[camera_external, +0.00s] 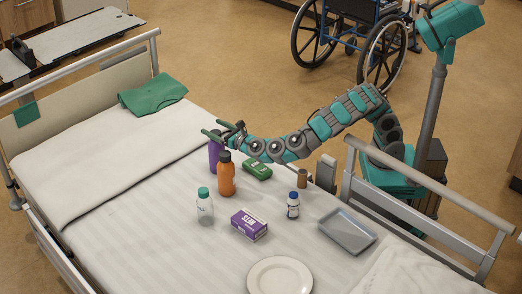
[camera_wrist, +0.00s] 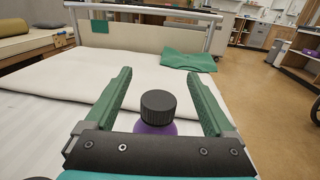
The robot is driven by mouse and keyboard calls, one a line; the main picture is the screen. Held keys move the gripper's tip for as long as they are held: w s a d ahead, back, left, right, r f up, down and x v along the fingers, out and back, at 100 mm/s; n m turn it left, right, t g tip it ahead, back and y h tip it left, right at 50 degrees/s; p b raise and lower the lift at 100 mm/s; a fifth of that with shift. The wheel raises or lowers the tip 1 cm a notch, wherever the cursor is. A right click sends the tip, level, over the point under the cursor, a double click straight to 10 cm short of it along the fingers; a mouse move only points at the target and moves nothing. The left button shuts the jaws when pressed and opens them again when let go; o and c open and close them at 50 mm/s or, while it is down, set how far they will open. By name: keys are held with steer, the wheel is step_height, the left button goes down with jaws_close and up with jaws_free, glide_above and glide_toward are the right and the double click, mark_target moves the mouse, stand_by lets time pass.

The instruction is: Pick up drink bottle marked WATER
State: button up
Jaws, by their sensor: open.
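A purple bottle (camera_external: 215,155) stands on the bed, partly hidden by my arm and by an orange bottle (camera_external: 227,179) with a black cap in front of it. My gripper (camera_external: 212,130) is open above the purple bottle. In the wrist view a ribbed black cap (camera_wrist: 158,107) on a purple body (camera_wrist: 156,129) shows between the fingers of my gripper (camera_wrist: 159,74), close to its palm. A clear bottle (camera_external: 205,210) with a green cap stands at the front left. I cannot read WATER on any bottle.
On the bed are a green packet (camera_external: 257,170), a purple-white box (camera_external: 249,224), a small blue-capped bottle (camera_external: 293,207), a brown cylinder (camera_external: 302,178), a grey tray (camera_external: 346,232) and a white plate (camera_external: 280,278). A bed rail (camera_external: 420,191) runs along the right.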

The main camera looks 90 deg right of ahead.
steer(key=f, duration=0.1)
steer(key=w+d+f, duration=0.2)
steer(key=f, duration=0.1)
steer(key=shift+w, duration=0.15)
jaws_close()
stand_by(0.7)
stand_by(0.4)
